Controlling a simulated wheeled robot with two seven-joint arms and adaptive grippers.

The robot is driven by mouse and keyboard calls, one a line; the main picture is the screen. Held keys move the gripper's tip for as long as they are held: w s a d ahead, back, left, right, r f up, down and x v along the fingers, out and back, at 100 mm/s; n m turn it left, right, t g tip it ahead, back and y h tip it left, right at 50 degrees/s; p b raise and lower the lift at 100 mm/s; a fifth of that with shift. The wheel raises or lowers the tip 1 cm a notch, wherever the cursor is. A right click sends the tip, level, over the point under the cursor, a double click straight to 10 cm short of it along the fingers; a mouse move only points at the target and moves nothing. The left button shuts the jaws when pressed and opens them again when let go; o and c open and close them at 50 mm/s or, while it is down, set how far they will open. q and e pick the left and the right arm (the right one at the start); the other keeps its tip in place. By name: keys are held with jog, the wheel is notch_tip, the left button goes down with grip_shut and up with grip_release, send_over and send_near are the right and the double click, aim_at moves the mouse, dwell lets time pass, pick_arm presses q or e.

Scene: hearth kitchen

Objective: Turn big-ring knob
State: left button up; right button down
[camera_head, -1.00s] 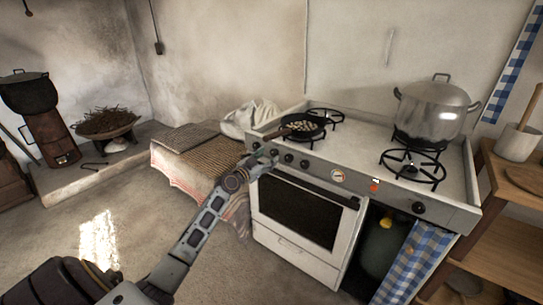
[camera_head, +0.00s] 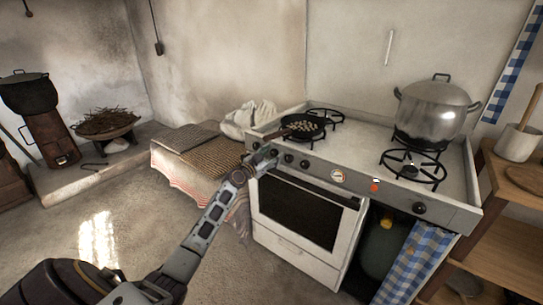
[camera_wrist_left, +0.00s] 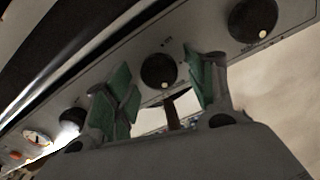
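The stove's front panel carries a row of dark round knobs. In the head view, two knobs (camera_head: 289,158) (camera_head: 304,164) show just right of my left gripper (camera_head: 269,154), which hides the panel behind it. In the left wrist view, my left gripper (camera_wrist_left: 161,88) is open, with its green-padded fingers apart. A black knob (camera_wrist_left: 158,70) with a pale dot shows between the fingers; I cannot tell whether they touch it. Another knob (camera_wrist_left: 253,20) lies to the upper right and one (camera_wrist_left: 72,121) to the lower left. No label tells which is the big-ring knob. My right gripper is not in view.
A large steel pot (camera_head: 432,112) stands at the right rear. The oven door handle (camera_head: 318,187) runs below the knobs. Another knob (camera_head: 419,208) is at far right.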

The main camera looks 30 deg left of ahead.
pick_arm(q)
jog(key=c, duration=0.9)
